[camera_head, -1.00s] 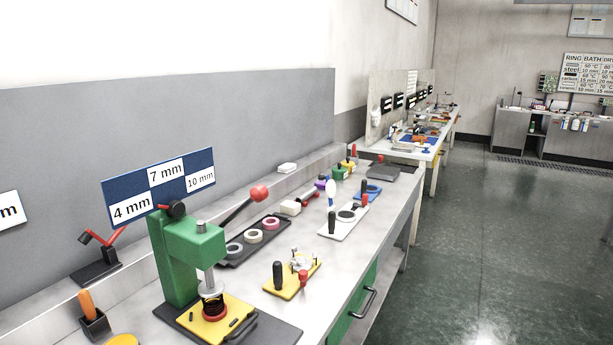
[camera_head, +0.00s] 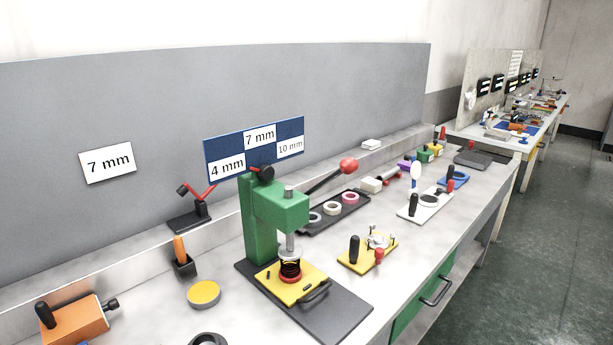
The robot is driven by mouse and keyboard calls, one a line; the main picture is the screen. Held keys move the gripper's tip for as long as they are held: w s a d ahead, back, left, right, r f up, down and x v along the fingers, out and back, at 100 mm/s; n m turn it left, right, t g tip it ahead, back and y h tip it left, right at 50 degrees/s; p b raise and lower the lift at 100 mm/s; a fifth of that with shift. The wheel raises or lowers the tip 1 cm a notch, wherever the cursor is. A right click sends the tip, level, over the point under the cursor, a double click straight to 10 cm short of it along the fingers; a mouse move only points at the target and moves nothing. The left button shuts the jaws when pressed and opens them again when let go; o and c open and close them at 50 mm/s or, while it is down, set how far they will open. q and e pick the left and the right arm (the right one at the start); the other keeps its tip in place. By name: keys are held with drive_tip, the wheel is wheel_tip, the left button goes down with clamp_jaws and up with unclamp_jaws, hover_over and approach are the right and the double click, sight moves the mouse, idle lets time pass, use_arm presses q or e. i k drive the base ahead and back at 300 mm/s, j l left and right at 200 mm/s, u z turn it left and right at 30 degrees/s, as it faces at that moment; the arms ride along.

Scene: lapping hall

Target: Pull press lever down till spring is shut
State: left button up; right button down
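The green press (camera_head: 263,215) stands on a dark base plate on the workbench, in the middle of the head view. Its lever (camera_head: 325,180) has a red ball knob (camera_head: 348,165) and slants up to the right from the press head. A round metal ram (camera_head: 290,245) points down from the head. Neither of my grippers shows in the view.
A blue sign (camera_head: 240,165) with 4, 7 and 10 mm labels stands behind the press. A black tray of rings (camera_head: 332,212) and a yellow fixture (camera_head: 345,262) lie to its right. An orange block (camera_head: 75,322) and a yellow disc (camera_head: 203,294) lie to its left.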

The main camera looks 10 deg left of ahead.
sight(349, 166)
drive_tip(key=i+l+u, duration=0.1)
drive_tip(key=l+u, duration=0.25)
drive_tip(key=u, duration=0.15)
drive_tip(key=l+u, duration=0.8)
drive_tip(key=u, duration=0.2)
drive_tip(key=k+l, duration=0.1)
drive_tip(key=l, duration=0.3)
drive_tip(key=l+u, duration=0.1)
drive_tip(key=l, duration=0.3)
drive_tip(key=k+l+u, duration=0.1)
drive_tip(key=l, duration=0.3)
drive_tip(key=k+l, duration=0.15)
drive_tip(key=l, duration=0.25)
drive_tip(key=k+l+u, duration=0.1)
drive_tip(key=l, duration=0.3)
drive_tip(key=i+l+u, duration=0.5)
drive_tip(key=i+l, duration=0.4)
